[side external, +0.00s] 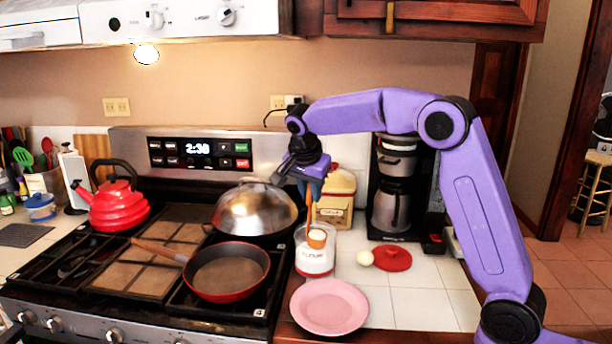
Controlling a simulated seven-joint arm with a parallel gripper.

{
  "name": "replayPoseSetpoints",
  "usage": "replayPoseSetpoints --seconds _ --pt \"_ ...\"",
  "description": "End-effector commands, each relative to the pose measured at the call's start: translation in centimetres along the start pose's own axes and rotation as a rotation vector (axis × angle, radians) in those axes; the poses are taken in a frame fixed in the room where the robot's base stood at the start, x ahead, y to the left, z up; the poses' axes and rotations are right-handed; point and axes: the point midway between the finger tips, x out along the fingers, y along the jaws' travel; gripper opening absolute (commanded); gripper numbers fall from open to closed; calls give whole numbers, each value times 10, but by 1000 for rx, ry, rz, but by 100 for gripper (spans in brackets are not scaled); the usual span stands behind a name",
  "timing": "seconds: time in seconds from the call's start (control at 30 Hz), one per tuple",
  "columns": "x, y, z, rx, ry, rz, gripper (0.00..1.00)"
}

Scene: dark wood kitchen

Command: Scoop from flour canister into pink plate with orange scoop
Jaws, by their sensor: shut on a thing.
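The flour canister (315,262) is clear with white contents and a red band with lettering. It stands on the white tile counter, right of the stove. The orange scoop (317,239) is upright at the canister's mouth, its handle pointing up and white stuff showing in its bowl. My gripper (310,178) is above the canister, pointing down, shut on the upper part of the scoop's handle. The fingertips are small and partly unclear. The pink plate (330,306) lies flat and empty at the counter's front, just in front of the canister.
A cream container (338,198) and a coffee maker (392,190) stand behind. A red pan (226,272) and domed wok (255,211) are on the stove at left.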

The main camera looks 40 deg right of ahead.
Motion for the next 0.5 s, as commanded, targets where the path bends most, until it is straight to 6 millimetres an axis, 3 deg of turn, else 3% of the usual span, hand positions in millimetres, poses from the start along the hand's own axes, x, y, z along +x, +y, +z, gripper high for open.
replayPoseSetpoints --seconds 0.3,0.5 --pt "6 51 45 135 5 -3 0" --pt "10 75 63 192 1 -6 0"
